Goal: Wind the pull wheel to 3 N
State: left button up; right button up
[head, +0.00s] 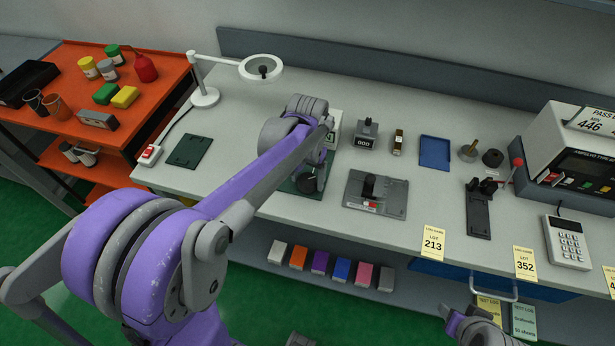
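A dark round wheel or knob (307,183) sits on a dark green base (290,186) near the middle of the bench; I take it for the pull wheel. A pale upright panel (337,122) with a green-edged "N" marking stands behind it, mostly covered by my arm, so no reading shows. My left gripper (314,160) is over the wheel, pointing down. My own wrist hides its fingers, so I cannot tell whether they touch the wheel. My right gripper (456,322) is low at the bottom edge, in front of the bench, only partly in view.
A grey fixture with a black knob (369,187) is right of the wheel. A counter reading 000 (366,134) and a blue tray (435,152) are behind. A white lamp (205,96) stands back left. A red-handled lever device (480,205) and a calculator (567,243) are right.

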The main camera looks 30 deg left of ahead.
pick_arm(q)
jog(key=c, duration=1)
jog(key=shift+m, duration=0.3)
jog(key=shift+m+b, duration=0.45)
jog(key=shift+m, duration=2.15)
jog(key=o, duration=1.3)
jog(key=shift+o, duration=0.2)
